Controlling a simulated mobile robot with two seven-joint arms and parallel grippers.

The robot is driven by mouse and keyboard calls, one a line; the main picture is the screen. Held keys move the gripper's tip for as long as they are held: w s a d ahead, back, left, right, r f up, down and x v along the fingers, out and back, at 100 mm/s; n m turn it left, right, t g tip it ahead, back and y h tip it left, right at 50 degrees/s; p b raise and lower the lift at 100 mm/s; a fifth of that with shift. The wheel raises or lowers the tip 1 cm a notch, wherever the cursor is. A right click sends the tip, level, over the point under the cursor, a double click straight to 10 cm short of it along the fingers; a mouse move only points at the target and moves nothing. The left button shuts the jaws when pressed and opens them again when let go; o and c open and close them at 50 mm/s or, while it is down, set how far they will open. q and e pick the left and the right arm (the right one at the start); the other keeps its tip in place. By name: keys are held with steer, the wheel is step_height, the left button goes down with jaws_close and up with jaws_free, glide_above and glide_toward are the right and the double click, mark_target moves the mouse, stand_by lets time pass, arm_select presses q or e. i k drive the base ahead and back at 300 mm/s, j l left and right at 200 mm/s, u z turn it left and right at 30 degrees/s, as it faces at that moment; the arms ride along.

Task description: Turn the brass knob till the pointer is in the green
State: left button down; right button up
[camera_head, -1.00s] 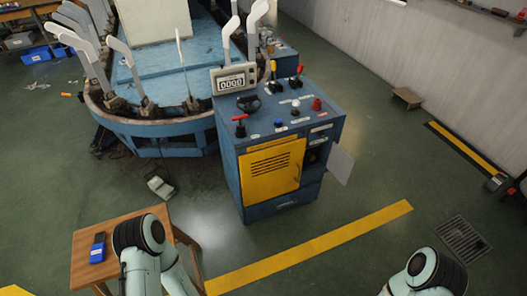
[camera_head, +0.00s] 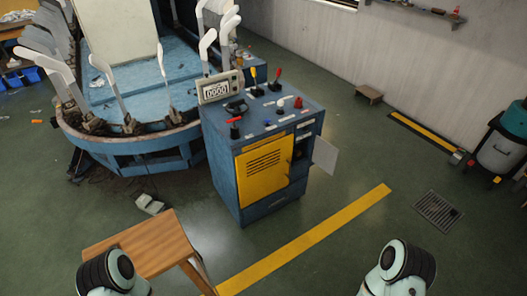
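A blue control cabinet (camera_head: 224,190) with a yellow louvred door (camera_head: 264,170) stands ahead of me, left of the picture's middle. Its top carries levers, buttons and a counter box (camera_head: 219,87). On its right side a pale flap (camera_head: 325,155) hangs open beside a dark recess (camera_head: 302,148). I cannot make out a brass knob, a pointer or a green zone; they are too small or hidden. Dark round joints of my two arms show at the bottom left and bottom right. Neither gripper is in view.
A wooden stool (camera_head: 155,244) stands at lower left, partly behind my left arm. A small pale object (camera_head: 150,204) lies on the floor. The blue machine (camera_head: 145,150) fills the upper left. A bin (camera_head: 500,150) stands far right.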

mark_target(298, 153)
steer(key=i+l+u, duration=0.1)
steer(key=l, duration=0.2)
steer(key=i+l+u, duration=0.1)
steer(key=l, duration=0.25)
steer(key=i+l+u, duration=0.4)
steer(key=i+l, duration=0.55)
steer(key=i+l+u, duration=0.15)
steer(key=i, duration=0.2)
steer(key=i+l+u, duration=0.1)
steer(key=i, duration=0.25)
